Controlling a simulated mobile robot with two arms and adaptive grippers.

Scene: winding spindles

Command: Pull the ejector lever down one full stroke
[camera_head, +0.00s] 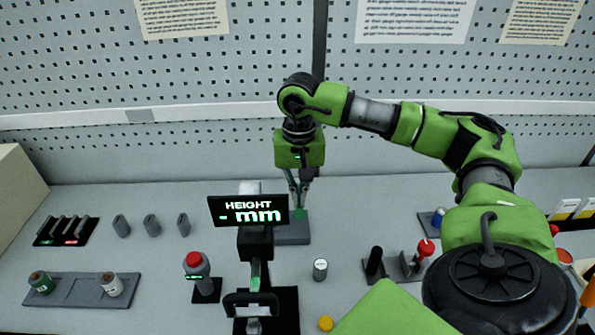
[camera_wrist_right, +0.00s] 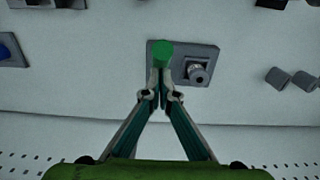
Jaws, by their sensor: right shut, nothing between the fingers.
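A green knob (camera_wrist_right: 163,50) shows in the wrist view on a grey base plate (camera_wrist_right: 208,52), beside a short metal cylinder (camera_wrist_right: 198,74). It appears to be the ejector lever's end, but its shaft is mostly hidden. In the head view the same green end (camera_head: 300,213) shows low behind the display, over its plate (camera_head: 293,237). My right gripper (camera_head: 301,203) points down at it. In the wrist view its fingertips (camera_wrist_right: 161,92) are together and empty, close to the knob. I cannot tell whether they touch it. My left gripper is out of view.
A black display reading "HEIGHT - mm" (camera_head: 248,211) stands in front of the plate. A red-topped post (camera_head: 198,266), a small grey cylinder (camera_head: 320,269) and a red-knobbed lever (camera_head: 424,249) stand nearby. A perforated wall (camera_head: 230,80) rises behind the bench.

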